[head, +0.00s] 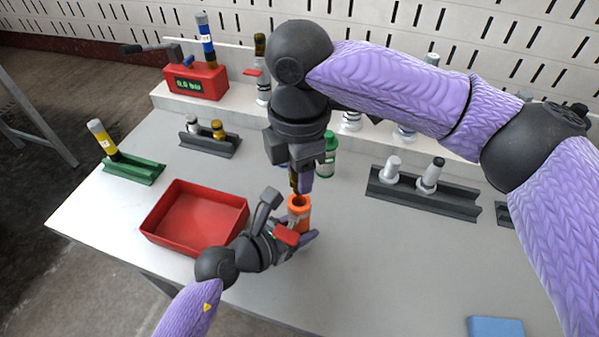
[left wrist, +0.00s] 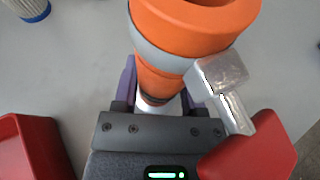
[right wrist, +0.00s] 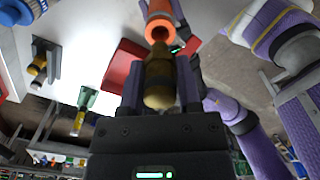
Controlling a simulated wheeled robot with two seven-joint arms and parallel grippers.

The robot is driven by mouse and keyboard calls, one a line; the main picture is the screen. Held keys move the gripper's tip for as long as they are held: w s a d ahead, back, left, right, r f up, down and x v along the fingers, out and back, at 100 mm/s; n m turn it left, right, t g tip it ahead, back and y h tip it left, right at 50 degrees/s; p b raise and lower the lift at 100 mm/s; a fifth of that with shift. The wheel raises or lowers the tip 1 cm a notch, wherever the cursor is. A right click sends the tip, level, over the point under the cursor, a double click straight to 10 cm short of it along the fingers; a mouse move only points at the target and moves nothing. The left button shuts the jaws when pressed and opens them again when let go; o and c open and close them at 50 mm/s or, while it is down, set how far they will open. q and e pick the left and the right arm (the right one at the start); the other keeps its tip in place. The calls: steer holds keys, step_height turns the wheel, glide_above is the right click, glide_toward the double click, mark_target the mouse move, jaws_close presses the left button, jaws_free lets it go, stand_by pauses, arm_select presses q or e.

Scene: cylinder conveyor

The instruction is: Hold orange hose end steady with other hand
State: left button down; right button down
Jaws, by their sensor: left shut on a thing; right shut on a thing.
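The orange hose end (head: 299,214) stands roughly upright with its open mouth facing up. My left gripper (head: 299,236) is shut around its lower part, and the left wrist view shows the orange collar (left wrist: 195,28) above a grey band and a white lower part. A metal piece with a red lever (left wrist: 250,145) sits beside it. My right gripper (head: 301,178) points down over the mouth, shut on a dark brass cylinder (right wrist: 160,82). The cylinder's tip is close to the orange mouth (right wrist: 160,30); I cannot tell whether they touch.
A red tray (head: 168,238) lies left of my left gripper. A green holder (head: 140,172), dark racks (head: 450,205) with fittings, and a red box with a display (head: 200,84) stand around. A green-capped bottle (head: 327,160) is behind my right gripper. The table's front right is mostly clear.

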steer(key=shift+r, duration=3.2)
arm_select(q)
steer(key=shift+c, duration=0.3)
jaws_free()
steer(key=v, duration=1.2)
arm_select(e)
step_height(320, 180, up, 5)
steer(key=p, duration=0.7)
steer(key=shift+r, duration=0.1)
arm_select(q)
step_height(320, 180, up, 8)
steer(key=shift+f, duration=0.15)
